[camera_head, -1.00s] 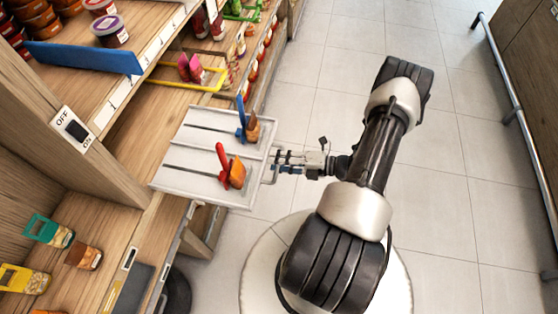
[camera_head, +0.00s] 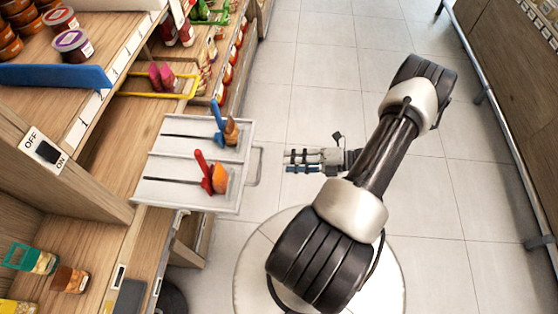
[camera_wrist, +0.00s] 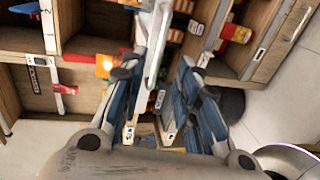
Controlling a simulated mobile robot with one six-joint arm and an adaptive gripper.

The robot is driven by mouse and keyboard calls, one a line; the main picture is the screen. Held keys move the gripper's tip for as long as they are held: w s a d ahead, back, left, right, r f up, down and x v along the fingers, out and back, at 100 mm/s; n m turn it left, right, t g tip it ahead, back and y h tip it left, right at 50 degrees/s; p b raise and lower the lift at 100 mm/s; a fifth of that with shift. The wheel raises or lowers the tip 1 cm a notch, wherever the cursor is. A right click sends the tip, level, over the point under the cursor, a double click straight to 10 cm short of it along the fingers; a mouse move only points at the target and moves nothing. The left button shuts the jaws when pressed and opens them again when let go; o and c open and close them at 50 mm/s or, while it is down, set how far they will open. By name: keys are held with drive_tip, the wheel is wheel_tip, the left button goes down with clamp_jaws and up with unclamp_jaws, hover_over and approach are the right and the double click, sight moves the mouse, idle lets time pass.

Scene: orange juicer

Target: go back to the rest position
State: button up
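My gripper (camera_head: 288,161) is empty and points left in the head view. It is over the floor, just right of the light grey tray's handle (camera_head: 256,166), with a small gap between them. The wrist view shows my two blue-grey fingers spread apart (camera_wrist: 160,105), with nothing held between them. The grey tray (camera_head: 165,132) sticks out from the wooden shelf unit. It bears a red lever (camera_head: 203,172) and a blue lever (camera_head: 218,122), each beside an orange-brown piece.
The wooden shelving (camera_head: 100,125) with jars stands at the left. An on/off switch (camera_head: 46,151) is on its panel. A yellow frame (camera_head: 160,93) lies behind the tray. Tiled floor (camera_head: 310,70) is open behind and right of my arm. A metal rail (camera_head: 495,110) runs along the right cabinet.

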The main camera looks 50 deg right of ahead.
drive_tip(key=shift+s+d+r, duration=0.1)
drive_tip(key=shift+s+d, duration=0.2)
drive_tip(key=shift+s, duration=0.15)
